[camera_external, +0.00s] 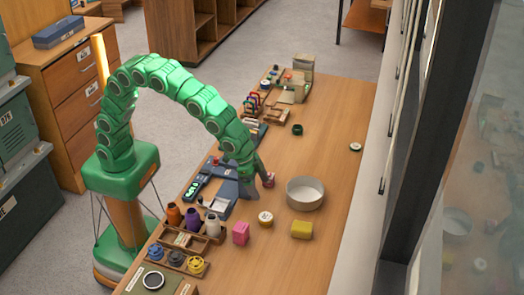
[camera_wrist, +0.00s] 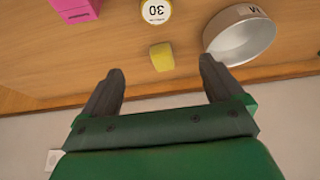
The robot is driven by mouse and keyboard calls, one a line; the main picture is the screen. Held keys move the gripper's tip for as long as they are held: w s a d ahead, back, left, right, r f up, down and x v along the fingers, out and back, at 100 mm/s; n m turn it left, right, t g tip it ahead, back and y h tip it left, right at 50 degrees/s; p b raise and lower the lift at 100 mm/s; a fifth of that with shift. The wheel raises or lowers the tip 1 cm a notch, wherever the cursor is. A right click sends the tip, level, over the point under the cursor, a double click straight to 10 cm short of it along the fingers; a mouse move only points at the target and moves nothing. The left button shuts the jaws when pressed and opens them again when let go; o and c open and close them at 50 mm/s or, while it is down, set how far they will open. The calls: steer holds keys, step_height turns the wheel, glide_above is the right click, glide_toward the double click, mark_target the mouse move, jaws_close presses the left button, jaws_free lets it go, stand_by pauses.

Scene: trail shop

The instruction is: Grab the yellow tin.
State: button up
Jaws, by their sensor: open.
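A round tin with yellow sides and a white lid (camera_external: 265,218) stands on the wooden table, between the pink block and the grey bowl. In the wrist view the tin (camera_wrist: 156,10) is cut by the top edge, with "30" upside down on its lid. A plain yellow block (camera_external: 301,229) lies to the right of the tin; it also shows in the wrist view (camera_wrist: 161,57), between my fingertips in the picture. My gripper (camera_external: 258,185) is open, up and left of the tin in the external view. Nothing shows between its fingers in the wrist view except the table and block beyond.
A grey round bowl (camera_external: 305,193) stands right of my gripper. A pink block (camera_external: 240,233) is left of the tin. Spools and a wooden tray (camera_external: 213,238) stand further left. The table's right side is mostly clear.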

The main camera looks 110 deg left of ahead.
glide_toward(265, 216)
steer(key=shift+w+d+f, duration=0.1)
steer(key=shift+w+f, duration=0.75)
steer(key=shift+s+x, duration=0.15)
steer(key=shift+x, duration=1.85)
steer(key=shift+s+x, duration=0.15)
steer(key=shift+x, duration=1.9)
steer(key=shift+f, duration=0.1)
steer(key=c, duration=1.1)
